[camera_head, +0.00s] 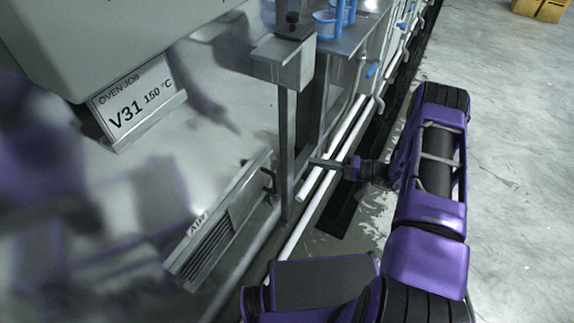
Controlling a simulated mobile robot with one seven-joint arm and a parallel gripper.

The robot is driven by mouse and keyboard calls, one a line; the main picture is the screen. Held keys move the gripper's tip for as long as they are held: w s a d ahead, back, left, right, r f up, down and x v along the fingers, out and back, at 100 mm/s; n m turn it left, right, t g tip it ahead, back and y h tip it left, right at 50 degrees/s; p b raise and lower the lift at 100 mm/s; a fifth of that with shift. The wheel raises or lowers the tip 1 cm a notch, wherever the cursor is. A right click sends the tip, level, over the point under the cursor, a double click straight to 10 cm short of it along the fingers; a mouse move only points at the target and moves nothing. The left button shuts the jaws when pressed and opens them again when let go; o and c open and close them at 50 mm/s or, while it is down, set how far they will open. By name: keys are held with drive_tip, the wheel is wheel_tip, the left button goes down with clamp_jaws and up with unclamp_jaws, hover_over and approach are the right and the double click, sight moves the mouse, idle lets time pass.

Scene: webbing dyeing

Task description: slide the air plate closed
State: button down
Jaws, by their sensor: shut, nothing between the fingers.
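The air plate (247,192) is a grey sliding plate in a slanted frame on the oven's shiny metal side, left of centre. It sits at the frame's upper right end, with a small dark handle (268,181) on it. Dark vent slots (208,247) show uncovered at the lower left of the frame, beside a white AIR label (197,222). My gripper (313,162) is shut and empty. It points left, to the right of the handle and apart from it in the picture, with a metal post between them.
The grey post (286,150) with a box on top stands between my gripper and the plate. White pipes (318,190) run low behind it. A shelf with blue jugs (330,22) is at the top. A sign reading OVEN JOB V31 150 °C (135,100) hangs upper left. Open floor lies right.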

approach(264, 165)
drive_tip(key=w+a, duration=0.2)
drive_tip(key=w, duration=0.3)
drive_tip(key=shift+s+a, duration=1)
drive_tip(key=shift+s, duration=0.2)
drive_tip(key=shift+s+a+f, duration=0.1)
drive_tip(key=shift+s+a, duration=0.15)
drive_tip(key=shift+s, duration=0.2)
drive_tip(key=shift+p, duration=0.3)
drive_tip(key=s+a+p, duration=0.1)
drive_tip(key=s+a, duration=0.4)
drive_tip(key=s, duration=0.3)
drive_tip(key=s+a+p, duration=0.1)
drive_tip(key=s+a, duration=0.5)
drive_tip(key=s, duration=0.3)
drive_tip(key=shift+a, duration=0.2)
